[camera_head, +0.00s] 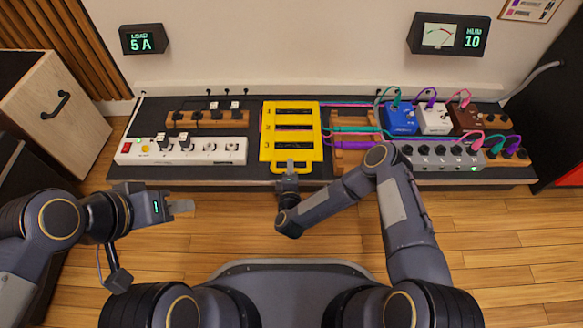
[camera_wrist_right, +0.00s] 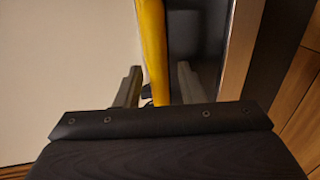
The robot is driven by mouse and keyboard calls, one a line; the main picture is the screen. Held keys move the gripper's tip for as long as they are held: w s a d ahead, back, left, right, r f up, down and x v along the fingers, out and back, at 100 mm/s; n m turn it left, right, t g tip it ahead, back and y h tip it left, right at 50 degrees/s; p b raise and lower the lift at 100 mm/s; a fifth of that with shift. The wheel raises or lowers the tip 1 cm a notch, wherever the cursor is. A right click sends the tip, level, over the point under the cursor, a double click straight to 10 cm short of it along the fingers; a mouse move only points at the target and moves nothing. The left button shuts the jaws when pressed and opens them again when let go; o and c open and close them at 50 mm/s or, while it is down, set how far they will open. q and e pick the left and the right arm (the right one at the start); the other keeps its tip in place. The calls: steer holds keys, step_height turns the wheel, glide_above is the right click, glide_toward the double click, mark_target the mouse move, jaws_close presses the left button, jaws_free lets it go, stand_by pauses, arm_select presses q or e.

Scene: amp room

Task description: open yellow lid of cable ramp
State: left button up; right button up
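The yellow lid (camera_head: 313,135) of the cable ramp lies over the middle of the low black platform and looks closed. It has numbered dark slots and a loop handle (camera_head: 276,168) on its near edge. My right gripper (camera_head: 291,167) is at that handle. In the right wrist view, a yellow edge (camera_wrist_right: 153,45) passes between the two separated fingers of the right gripper (camera_wrist_right: 158,86), with gaps visible on both sides. My left gripper (camera_head: 181,207) is held to the left, in front of the platform, clear of the lid; its finger opening is unclear.
A white power strip (camera_head: 205,159) with plugs is left of the lid. Wooden blocks (camera_head: 350,158), coloured cables and several pedals, including a blue one (camera_head: 401,120), are to the right. A wooden cabinet (camera_head: 50,115) stands far left. The wall rises behind.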

jaws_close()
steer(key=shift+r, duration=0.1)
